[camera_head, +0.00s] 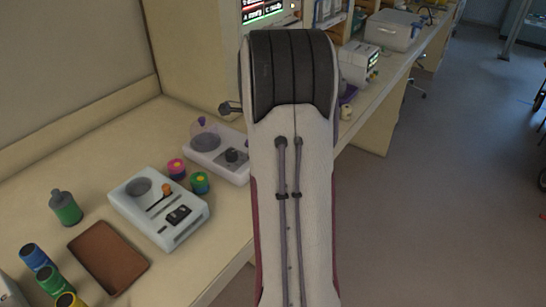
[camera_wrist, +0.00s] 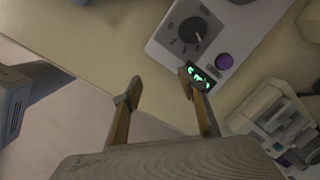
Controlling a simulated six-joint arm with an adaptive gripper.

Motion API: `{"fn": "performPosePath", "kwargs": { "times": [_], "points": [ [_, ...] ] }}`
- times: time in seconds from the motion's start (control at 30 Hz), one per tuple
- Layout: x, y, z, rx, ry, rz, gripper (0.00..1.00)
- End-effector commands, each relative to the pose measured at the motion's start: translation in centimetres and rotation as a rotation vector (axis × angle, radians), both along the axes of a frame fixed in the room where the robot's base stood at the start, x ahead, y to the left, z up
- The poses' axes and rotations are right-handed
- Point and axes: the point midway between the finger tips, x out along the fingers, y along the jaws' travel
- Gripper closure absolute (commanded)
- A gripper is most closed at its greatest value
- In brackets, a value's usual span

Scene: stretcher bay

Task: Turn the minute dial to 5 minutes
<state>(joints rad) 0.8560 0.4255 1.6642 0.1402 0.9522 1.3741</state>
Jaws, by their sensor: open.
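In the wrist view, a dark round dial (camera_wrist: 192,30) with tick marks around it sits on a pale device (camera_wrist: 166,36). A small pale mark shows at the dial's lower right; its minute setting is too small to read. A purple round button (camera_wrist: 224,62) and a lit green display (camera_wrist: 201,77) are beside the dial. My gripper (camera_wrist: 160,87) is open and empty, its fingers apart. The right fingertip overlaps the device's edge by the display, below the dial; contact cannot be told. In the head view my arm hides the gripper.
Open floor (camera_head: 430,200) lies to the right.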

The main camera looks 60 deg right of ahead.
Motion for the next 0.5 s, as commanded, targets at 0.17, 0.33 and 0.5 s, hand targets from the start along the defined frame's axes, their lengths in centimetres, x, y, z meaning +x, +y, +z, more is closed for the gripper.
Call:
{"fn": "performPosePath", "kwargs": {
  "times": [0.17,0.33,0.5],
  "points": [
    [-1.0,-0.7,-0.3,0.055,-0.042,-0.103,0.58],
    [-1.8,-1.3,-0.5,0.105,-0.083,-0.199,0.58],
    [-2.6,-2.0,-0.6,0.153,-0.128,-0.293,0.58]
  ]
}}
